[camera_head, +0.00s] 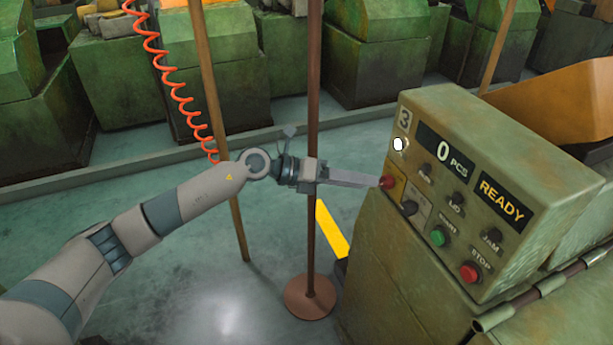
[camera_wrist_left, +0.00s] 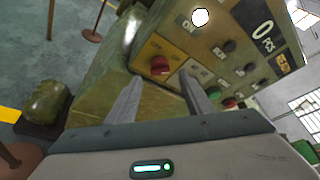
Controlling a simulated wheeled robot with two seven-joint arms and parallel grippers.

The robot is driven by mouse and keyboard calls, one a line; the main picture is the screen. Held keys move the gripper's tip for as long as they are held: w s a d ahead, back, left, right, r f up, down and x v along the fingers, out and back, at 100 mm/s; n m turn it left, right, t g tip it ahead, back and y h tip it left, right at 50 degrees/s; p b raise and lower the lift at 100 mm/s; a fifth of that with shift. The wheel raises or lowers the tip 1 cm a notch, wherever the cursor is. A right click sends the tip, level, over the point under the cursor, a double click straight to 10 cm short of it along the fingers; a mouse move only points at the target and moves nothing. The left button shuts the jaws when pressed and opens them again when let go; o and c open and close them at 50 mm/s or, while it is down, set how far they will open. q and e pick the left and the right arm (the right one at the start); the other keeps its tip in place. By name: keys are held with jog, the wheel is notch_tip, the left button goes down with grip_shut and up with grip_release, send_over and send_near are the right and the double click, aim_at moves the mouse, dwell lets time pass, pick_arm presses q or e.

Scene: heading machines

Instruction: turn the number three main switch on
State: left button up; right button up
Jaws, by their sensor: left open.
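The green control box (camera_head: 425,110) marked 3 stands on the right in the head view. The main switch looks to be the red knob (camera_head: 387,182) on a yellow plate at the box's left edge. In the left wrist view the red knob (camera_wrist_left: 160,65) shows between ON and OFF lettering; its exact turn is hard to read. My left gripper (camera_head: 373,182) is open, its fingertips close to the knob. In the left wrist view the fingers (camera_wrist_left: 159,77) stand apart on either side of the knob's line; contact cannot be told. My right gripper is not in view.
A white lamp (camera_head: 399,145), a black selector (camera_head: 409,208), a green button (camera_head: 438,236) and a red stop button (camera_head: 469,272) share the panel. The displays read 0 PCS and READY. A brown post (camera_head: 313,100) on a round base stands by my left wrist.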

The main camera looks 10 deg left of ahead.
pick_arm(q)
jog(key=b+v, duration=0.4)
jog(key=v, duration=0.9)
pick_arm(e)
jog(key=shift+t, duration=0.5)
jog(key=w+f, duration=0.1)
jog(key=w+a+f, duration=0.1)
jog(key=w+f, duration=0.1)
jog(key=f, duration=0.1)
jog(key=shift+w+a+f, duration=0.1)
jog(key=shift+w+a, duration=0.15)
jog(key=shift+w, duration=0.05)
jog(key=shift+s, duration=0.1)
